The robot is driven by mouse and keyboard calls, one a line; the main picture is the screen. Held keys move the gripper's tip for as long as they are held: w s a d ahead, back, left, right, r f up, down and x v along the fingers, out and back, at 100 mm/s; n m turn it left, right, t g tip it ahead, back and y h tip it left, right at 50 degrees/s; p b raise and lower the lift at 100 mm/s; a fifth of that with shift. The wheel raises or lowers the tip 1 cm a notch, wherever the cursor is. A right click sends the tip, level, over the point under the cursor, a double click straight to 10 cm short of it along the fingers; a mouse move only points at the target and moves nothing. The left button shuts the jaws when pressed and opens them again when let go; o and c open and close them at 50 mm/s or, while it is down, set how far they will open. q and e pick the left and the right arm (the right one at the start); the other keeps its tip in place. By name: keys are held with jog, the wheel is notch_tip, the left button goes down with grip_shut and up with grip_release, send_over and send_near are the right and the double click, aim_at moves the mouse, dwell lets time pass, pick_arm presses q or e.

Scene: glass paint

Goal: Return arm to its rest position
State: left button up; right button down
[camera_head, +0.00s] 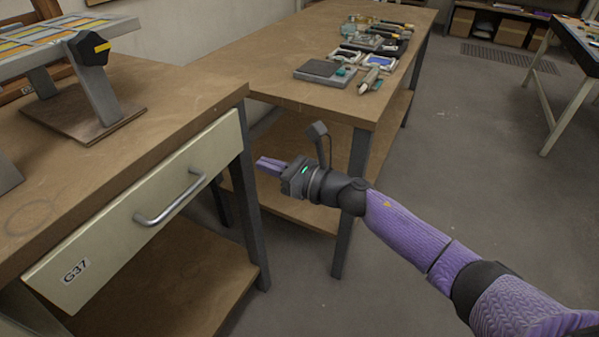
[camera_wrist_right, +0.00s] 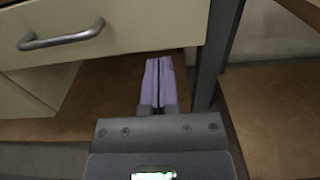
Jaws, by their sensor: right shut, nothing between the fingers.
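My right arm comes in from the lower right in the head view. Its right gripper (camera_head: 263,163) is shut and empty, held in the air to the right of the cream drawer front (camera_head: 150,212) and in front of the gap between the two benches. In the right wrist view the right gripper's purple fingers (camera_wrist_right: 158,75) lie together with nothing between them, just below the drawer's lower edge in the picture. The drawer's metal handle (camera_wrist_right: 61,36) is apart from the fingers. My left gripper is not in view.
A wooden bench (camera_head: 180,85) holds a slanted metal stand (camera_head: 92,78) with a coloured panel. A second bench (camera_head: 240,55) carries several small tools and parts. Dark table legs (camera_head: 352,205) stand close to my right gripper. Grey floor (camera_head: 470,160) is open to the right.

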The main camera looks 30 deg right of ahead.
jog(key=s+d+f+m+h+p, duration=0.5)
jog(key=s+d+f+m+h, duration=0.3)
jog(key=f+m, duration=0.6)
jog(key=s+d+f+m+g+h+p, duration=0.1)
jog(key=s+f+m+g+p, duration=0.15)
jog(key=s+f+m, duration=0.4)
jog(key=s+d+f+m+g+h+p, duration=0.1)
jog(key=s+f+m+g+h, duration=0.2)
jog(key=s+m, duration=0.5)
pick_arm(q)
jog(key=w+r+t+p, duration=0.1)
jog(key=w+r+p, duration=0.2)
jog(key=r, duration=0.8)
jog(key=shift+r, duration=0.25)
pick_arm(e)
jog(key=s+a+f+m+g, duration=0.1)
jog(key=s+f+m+g, duration=0.1)
jog(key=s, duration=0.8)
jog(key=s+a+f+m+g, duration=0.2)
jog(key=s+m+g, duration=0.2)
jog(key=s, duration=0.7)
jog(key=s+a+f+m+g, duration=0.1)
jog(key=s+f+m+g, duration=0.1)
jog(key=s+m, duration=0.4)
jog(key=s+g, duration=0.1)
jog(key=s, duration=0.3)
jog(key=shift+s+a+f+g+y, duration=0.2)
jog(key=shift+a+g+y, duration=0.1)
jog(key=shift+a+g, duration=0.05)
